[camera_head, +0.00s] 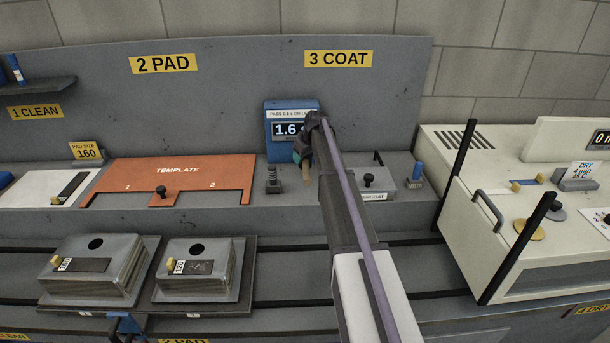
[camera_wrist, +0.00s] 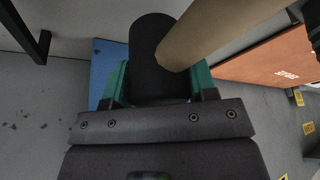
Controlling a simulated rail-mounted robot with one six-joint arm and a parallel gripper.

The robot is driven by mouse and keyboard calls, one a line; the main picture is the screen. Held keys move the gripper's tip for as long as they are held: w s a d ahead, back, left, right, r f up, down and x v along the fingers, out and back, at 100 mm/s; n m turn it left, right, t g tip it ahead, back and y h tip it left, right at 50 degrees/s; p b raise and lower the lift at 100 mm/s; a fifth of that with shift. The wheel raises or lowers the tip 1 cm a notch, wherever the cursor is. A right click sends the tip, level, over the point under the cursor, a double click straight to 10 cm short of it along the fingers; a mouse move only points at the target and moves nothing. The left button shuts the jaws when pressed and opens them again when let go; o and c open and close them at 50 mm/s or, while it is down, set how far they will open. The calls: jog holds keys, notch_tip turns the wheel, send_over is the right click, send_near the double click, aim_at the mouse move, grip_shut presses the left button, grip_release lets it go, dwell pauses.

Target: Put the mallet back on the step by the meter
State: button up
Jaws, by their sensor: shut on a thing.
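The mallet shows in the wrist view as a black cylindrical head (camera_wrist: 150,50) with a tan handle (camera_wrist: 215,32). My gripper (camera_wrist: 158,85) is shut on the black head, with its teal fingers on both sides. In the head view my gripper (camera_head: 301,152) is in front of the blue meter (camera_head: 272,135), and the tan handle (camera_head: 307,172) points down below it. The meter reads about 1.6, its right side hidden by my arm. The grey step (camera_head: 257,207) runs below the meter. I cannot tell whether the mallet touches the step.
A small dark ribbed post (camera_head: 273,180) stands left of the mallet, and the orange template (camera_head: 190,177) lies farther left. A grey box with a black knob (camera_head: 369,182) and a small blue-topped item (camera_head: 417,175) stand to the right. The cream dryer (camera_head: 490,220) is farther right.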

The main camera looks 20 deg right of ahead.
aim_at(304, 163)
notch_tip(304, 163, down, 4)
jog(key=b, duration=0.3)
jog(key=shift+r+b, duration=0.1)
jog(key=shift+b, duration=0.3)
jog(key=shift+r, duration=0.25)
jog(key=shift+c, duration=0.3)
jog(key=shift+f, duration=0.2)
jog(key=o, duration=0.9)
jog(key=shift+r, duration=0.15)
jog(key=p+v, duration=1.1)
jog(key=v, duration=0.1)
jog(key=shift+s, duration=0.15)
